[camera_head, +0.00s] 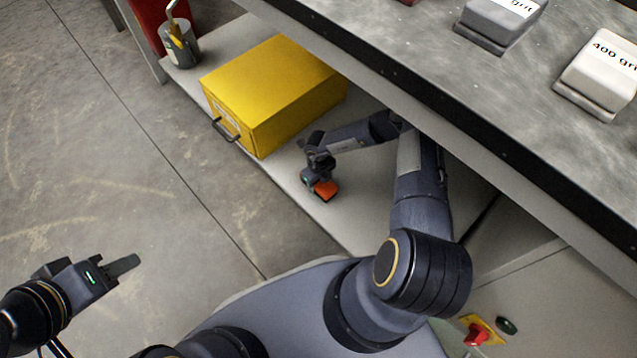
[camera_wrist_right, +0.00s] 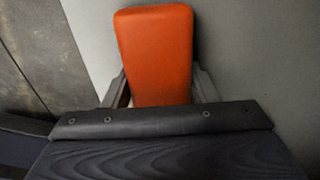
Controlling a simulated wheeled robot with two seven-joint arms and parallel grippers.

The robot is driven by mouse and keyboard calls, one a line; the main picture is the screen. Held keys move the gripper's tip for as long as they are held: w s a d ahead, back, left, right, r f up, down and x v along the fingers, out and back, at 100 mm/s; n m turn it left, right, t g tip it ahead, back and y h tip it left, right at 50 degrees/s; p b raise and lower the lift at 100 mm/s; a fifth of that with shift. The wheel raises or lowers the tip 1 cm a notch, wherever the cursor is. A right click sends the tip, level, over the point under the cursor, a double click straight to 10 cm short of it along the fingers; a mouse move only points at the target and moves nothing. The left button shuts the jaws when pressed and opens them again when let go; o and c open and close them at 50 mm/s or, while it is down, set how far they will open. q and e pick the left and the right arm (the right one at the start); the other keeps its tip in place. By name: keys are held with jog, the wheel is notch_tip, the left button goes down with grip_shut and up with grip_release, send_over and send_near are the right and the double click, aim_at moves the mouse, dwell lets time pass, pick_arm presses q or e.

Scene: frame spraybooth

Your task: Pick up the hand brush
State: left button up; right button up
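The hand brush, seen as an orange part (camera_head: 326,190), is low on the grey lower shelf, in front of the yellow box. In the right wrist view its orange part (camera_wrist_right: 155,55) fills the top centre and runs down between my fingers. Its bristles are hidden. My right gripper (camera_head: 318,182) is down at the brush, with one finger on each side of the orange part (camera_wrist_right: 160,88). A thin pale gap shows at the left finger, so it looks open around the brush. My left gripper (camera_head: 128,264) is over the floor, far from the brush; its finger gap is not visible.
The yellow box (camera_head: 270,90) with a dark handle stands on the lower shelf (camera_head: 360,215). A grey can (camera_head: 180,48) is beyond it. The worktop (camera_head: 450,75) overhangs my right arm and bears sanding blocks (camera_head: 600,75). The floor at left is clear.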

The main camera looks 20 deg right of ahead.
jog(key=shift+c, duration=1.2)
jog(key=shift+r, duration=0.55)
notch_tip(320, 180, up, 2)
jog(key=shift+r+p, duration=0.2)
jog(key=shift+p, duration=0.6)
jog(key=shift+s+a+r+p, duration=1)
jog(key=shift+s+a+r, duration=0.3)
jog(key=shift+s+r, duration=0.5)
jog(key=shift+s+a+r+p, duration=1.05)
jog(key=shift+s+a+r, duration=0.35)
jog(key=shift+s, duration=0.65)
jog(key=shift+s+a+r+p, duration=1)
jog(key=shift+s+a+r, duration=0.25)
jog(key=shift+s+r, duration=0.55)
jog(key=shift+s+f, duration=0.15)
jog(key=shift+f, duration=0.1)
